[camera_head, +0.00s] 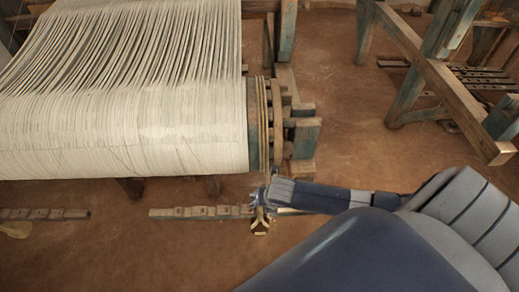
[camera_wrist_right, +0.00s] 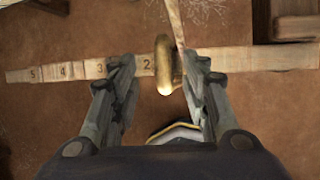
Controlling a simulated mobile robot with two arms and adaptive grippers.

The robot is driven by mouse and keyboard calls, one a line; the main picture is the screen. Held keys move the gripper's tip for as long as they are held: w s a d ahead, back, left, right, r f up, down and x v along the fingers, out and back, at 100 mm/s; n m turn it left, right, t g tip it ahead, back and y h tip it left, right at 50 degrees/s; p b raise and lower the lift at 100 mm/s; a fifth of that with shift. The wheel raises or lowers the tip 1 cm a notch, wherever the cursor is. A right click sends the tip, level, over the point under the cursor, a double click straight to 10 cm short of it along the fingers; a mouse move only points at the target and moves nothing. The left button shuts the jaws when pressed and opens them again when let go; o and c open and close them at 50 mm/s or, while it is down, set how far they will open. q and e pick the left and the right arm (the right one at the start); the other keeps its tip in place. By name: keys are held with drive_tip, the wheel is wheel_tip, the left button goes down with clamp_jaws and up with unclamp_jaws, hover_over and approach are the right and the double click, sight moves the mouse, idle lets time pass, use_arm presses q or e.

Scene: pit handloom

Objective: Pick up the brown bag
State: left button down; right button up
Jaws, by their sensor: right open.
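No clearly recognisable brown bag shows. A pale tan lump (camera_head: 15,229) at the left edge of the head view is cut off, and I cannot tell if it is a bag. My right gripper (camera_head: 260,222) is low beside the front corner of the loom. In the right wrist view its fingers (camera_wrist_right: 160,90) are open and apart. A shiny golden-brown rounded piece (camera_wrist_right: 164,65) shows between them, hanging from a thin strip; I cannot tell if they touch it. A dark thing with a yellow rim (camera_wrist_right: 175,132) is partly hidden by the gripper base. My left gripper is not in view.
The loom (camera_head: 150,130) with pale threads fills the upper left. A numbered wooden strip (camera_wrist_right: 60,70) runs behind the fingers, and a strip (camera_head: 200,212) lies near the gripper in the head view. A wooden frame (camera_head: 440,80) stands upper right. Brown floor (camera_head: 340,120) between is clear.

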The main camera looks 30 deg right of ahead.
drive_tip(key=shift+x, duration=2.7)
drive_tip(key=shift+s+f, duration=0.1)
drive_tip(key=shift+s, duration=0.1)
clamp_jaws()
drive_tip(key=shift+w, duration=0.1)
